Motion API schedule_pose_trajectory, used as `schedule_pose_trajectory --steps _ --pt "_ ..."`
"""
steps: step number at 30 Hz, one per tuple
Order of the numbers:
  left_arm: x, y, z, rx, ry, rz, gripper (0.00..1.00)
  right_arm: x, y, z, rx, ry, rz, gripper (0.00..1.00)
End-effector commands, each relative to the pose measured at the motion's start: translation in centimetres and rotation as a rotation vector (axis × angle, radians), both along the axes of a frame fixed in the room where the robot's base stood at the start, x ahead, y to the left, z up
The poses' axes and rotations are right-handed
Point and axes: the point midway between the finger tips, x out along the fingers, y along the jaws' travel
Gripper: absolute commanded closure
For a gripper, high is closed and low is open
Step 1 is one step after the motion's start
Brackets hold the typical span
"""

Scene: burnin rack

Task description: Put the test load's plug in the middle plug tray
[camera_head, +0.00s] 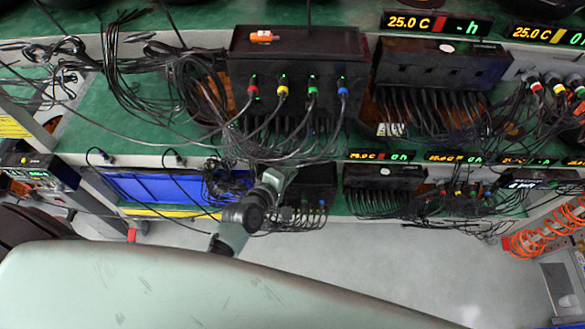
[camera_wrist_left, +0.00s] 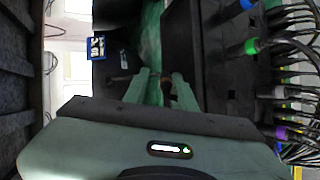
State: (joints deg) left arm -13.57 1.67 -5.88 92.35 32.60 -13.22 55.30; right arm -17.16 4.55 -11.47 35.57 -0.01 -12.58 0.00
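A large black box (camera_head: 300,60), which looks like a test load, stands on the green upper shelf with red, yellow, green and blue plugs (camera_head: 283,91) along its front. Black cables hang from them. A smaller black box (camera_head: 312,182) with cables sits on the lower shelf. My left gripper (camera_head: 280,178) is in front of the lower shelf, beside that smaller box. In the left wrist view, its fingers (camera_wrist_left: 163,76) are apart with no plug seen between them. A blue tray (camera_head: 155,188) is at lower left; whether it is the middle plug tray I cannot tell. My right gripper is out of view.
Tangled black cables (camera_head: 130,60) hang at upper left. More cabled boxes (camera_head: 440,62) fill the shelves to the right. Orange coiled hose (camera_head: 540,235) hangs at far right. Grey floor (camera_head: 390,255) is clear below the shelves.

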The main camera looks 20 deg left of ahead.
Motion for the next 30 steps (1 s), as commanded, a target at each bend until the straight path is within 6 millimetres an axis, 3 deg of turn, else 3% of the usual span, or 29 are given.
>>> schedule_pose_trajectory --steps 1,17,30 --pt "-0.5 0.0 -0.8 0.003 0.019 -0.005 0.62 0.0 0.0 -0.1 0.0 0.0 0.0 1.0" --pt "-1.0 0.0 -1.1 0.004 0.027 -0.005 0.62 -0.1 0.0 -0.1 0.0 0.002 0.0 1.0" --pt "-6.4 1.4 1.9 0.003 0.014 -0.003 0.62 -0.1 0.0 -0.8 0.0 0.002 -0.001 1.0"
